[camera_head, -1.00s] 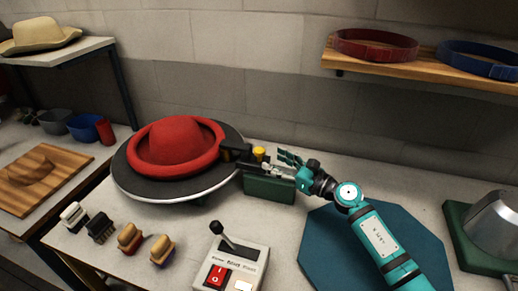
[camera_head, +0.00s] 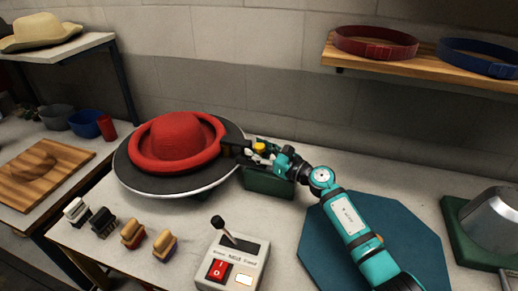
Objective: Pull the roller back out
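A red hat (camera_head: 178,138) sits on a round dark turntable (camera_head: 150,183) with a pale rim. The roller unit, a dark arm (camera_head: 236,148) with a yellow knob (camera_head: 259,147), rests over a green base (camera_head: 268,181). Its dark end reaches the right side of the red brim; the roller itself is hard to make out. My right gripper (camera_head: 266,158) is at the outer end of this unit, beside the yellow knob. Its fingers are small and overlap the dark parts, so I cannot tell whether they grip. My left gripper is out of view.
A control box (camera_head: 231,262) with a lever and red switch stands in front. Several brushes (camera_head: 133,234) lie at the front left. A blue octagonal mat (camera_head: 400,235) lies under my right arm. A metal dome on a green base (camera_head: 466,235) stands at the right.

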